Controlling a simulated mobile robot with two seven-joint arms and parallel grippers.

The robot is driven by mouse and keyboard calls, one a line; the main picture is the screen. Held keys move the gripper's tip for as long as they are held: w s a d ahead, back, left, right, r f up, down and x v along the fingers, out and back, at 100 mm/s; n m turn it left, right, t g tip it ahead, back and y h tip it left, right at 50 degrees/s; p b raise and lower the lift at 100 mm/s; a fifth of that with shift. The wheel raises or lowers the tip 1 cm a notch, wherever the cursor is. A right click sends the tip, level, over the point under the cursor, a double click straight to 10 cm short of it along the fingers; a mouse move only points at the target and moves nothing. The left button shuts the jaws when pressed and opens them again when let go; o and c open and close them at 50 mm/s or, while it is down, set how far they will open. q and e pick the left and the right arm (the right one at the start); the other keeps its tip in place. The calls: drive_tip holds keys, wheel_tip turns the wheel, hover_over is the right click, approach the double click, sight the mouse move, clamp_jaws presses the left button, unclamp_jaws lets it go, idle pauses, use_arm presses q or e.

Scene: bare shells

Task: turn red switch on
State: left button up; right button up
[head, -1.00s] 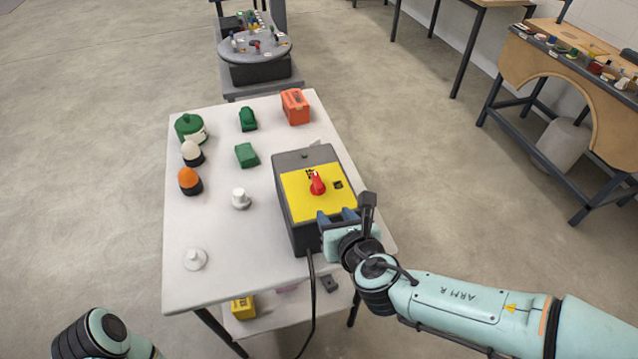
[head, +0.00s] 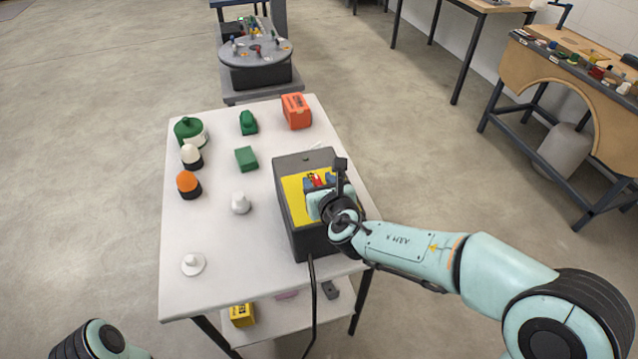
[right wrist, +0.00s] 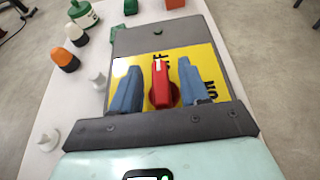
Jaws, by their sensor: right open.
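The red switch (head: 317,180) is a rotary knob on the yellow plate (head: 291,196) of a dark grey box (head: 292,165) at the right of the white table. In the right wrist view the red knob (right wrist: 161,86) stands between the two blue fingers of my right gripper (right wrist: 156,88), with gaps on both sides. The gripper is open around it. "OFF" lettering shows beyond the knob and "ON" to its right. The knob's white mark points away, towards "OFF". In the head view my right gripper (head: 318,183) partly hides the knob. My left gripper is out of view.
On the white table (head: 220,270) stand orange (head: 188,184) and white lamps, green parts, white knobs and an orange-red box (head: 296,111). A black cable hangs from the box's front. The table's left front is mostly clear. A round turntable (head: 255,54) stands behind.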

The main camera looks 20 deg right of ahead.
drive_tip(key=shift+w, duration=0.1)
clamp_jaws()
